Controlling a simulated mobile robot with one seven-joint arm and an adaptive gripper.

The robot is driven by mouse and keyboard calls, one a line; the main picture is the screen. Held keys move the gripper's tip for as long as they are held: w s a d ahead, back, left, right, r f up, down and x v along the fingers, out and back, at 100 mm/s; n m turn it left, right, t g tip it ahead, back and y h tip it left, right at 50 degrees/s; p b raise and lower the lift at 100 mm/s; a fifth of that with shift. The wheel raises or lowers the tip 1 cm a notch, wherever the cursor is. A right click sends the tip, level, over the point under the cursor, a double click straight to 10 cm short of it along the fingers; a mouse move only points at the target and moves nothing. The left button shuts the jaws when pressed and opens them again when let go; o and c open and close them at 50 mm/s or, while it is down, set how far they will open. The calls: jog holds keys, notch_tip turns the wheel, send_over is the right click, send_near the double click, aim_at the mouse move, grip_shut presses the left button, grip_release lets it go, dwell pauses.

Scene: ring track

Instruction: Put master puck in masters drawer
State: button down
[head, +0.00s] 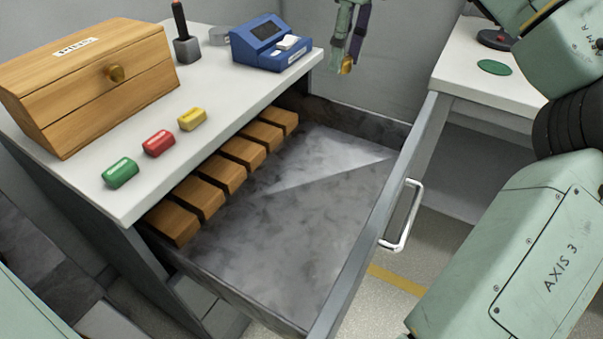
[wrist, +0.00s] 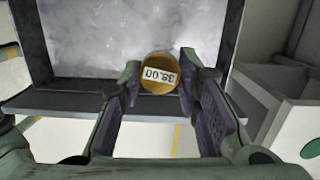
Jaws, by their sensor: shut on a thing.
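My gripper (wrist: 158,84) is shut on a brass puck (wrist: 160,80) whose pale label reads "38.00". In the head view the gripper (head: 350,52) hangs downward at top centre, with the brass puck (head: 347,65) small at its tip. A deep grey drawer (head: 290,235) stands pulled open below and left of it, its handle (head: 402,215) on the right. In the wrist view the drawer (wrist: 95,55) lies beyond the puck, which overlaps its lower edge in the picture. The height between puck and drawer is unclear.
Several wooden blocks (head: 222,172) line the drawer's left side; its grey floor is otherwise bare. The left counter holds a wooden box (head: 90,80), small green, red and yellow blocks (head: 158,143), and a blue device (head: 270,42). The right counter (head: 470,75) bears a green disc (head: 494,68).

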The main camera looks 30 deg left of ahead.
jog(key=s+d+f+n+b, duration=0.1)
jog(key=s+f+b, duration=0.3)
jog(key=f, duration=0.4)
jog(key=s+d+f+n+b, duration=0.1)
jog(key=s+d+f+b, duration=0.1)
jog(key=s+f+b, duration=0.4)
send_over(324, 209)
jog(key=f, duration=0.7)
jog(key=shift+w+d+f, duration=0.1)
jog(key=shift+d+f, duration=0.1)
jog(key=shift+f, duration=0.1)
jog(key=shift+f+b, duration=0.35)
jog(key=shift+f, duration=1.65)
jog(key=shift+f, duration=0.25)
jog(key=c, duration=1.2)
grip_release()
jog(key=shift+r, duration=0.1)
notch_tip(324, 209, up, 12)
jog(key=d+p, duration=0.1)
jog(key=p, duration=0.1)
jog(key=shift+w+d, duration=0.15)
jog(key=shift+d, duration=0.05)
